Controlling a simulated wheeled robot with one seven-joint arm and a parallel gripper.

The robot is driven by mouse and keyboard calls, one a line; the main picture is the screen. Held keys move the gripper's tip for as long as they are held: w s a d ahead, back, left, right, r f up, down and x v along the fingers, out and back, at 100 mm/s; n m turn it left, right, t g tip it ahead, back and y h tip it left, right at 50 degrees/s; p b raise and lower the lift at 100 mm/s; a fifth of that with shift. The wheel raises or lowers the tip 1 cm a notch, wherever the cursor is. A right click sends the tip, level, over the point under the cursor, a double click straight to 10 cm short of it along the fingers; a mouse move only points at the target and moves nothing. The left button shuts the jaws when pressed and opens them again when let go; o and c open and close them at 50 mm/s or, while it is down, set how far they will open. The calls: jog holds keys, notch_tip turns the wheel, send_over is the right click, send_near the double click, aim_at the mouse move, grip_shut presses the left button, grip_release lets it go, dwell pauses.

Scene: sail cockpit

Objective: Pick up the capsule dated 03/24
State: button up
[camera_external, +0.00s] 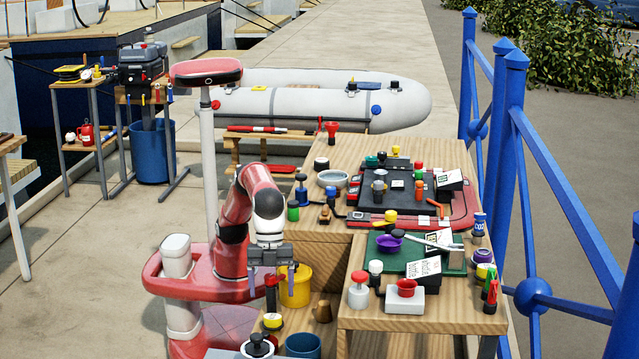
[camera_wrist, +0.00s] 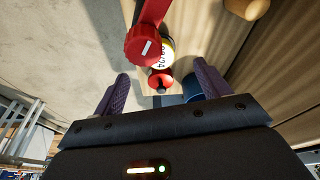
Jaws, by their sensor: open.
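In the wrist view, a small capsule (camera_wrist: 163,58) with a white label and a yellow end sits ahead of my gripper. Its label has black print ending in what looks like "24"; the rest is hard to read. A red knob (camera_wrist: 143,46) with a white mark covers part of it from the left. My gripper (camera_wrist: 160,86) is open, with its purple fingers spread on either side and nothing between the tips. In the external view, my gripper (camera_external: 272,277) points down over the lower step at the front, above a yellow-topped item (camera_external: 272,321).
A yellow pot (camera_external: 296,287), a brown wooden piece (camera_external: 321,311) and a blue cup (camera_external: 303,345) stand close by. The raised bench (camera_external: 420,315) to the right carries a red-topped white box (camera_external: 404,299) and several small items. A blue railing (camera_external: 560,215) stands farther right.

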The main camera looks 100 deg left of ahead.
aim_at(272, 316)
jog(key=x, duration=0.8)
jog(key=shift+c, duration=0.2)
jog(key=c, duration=1)
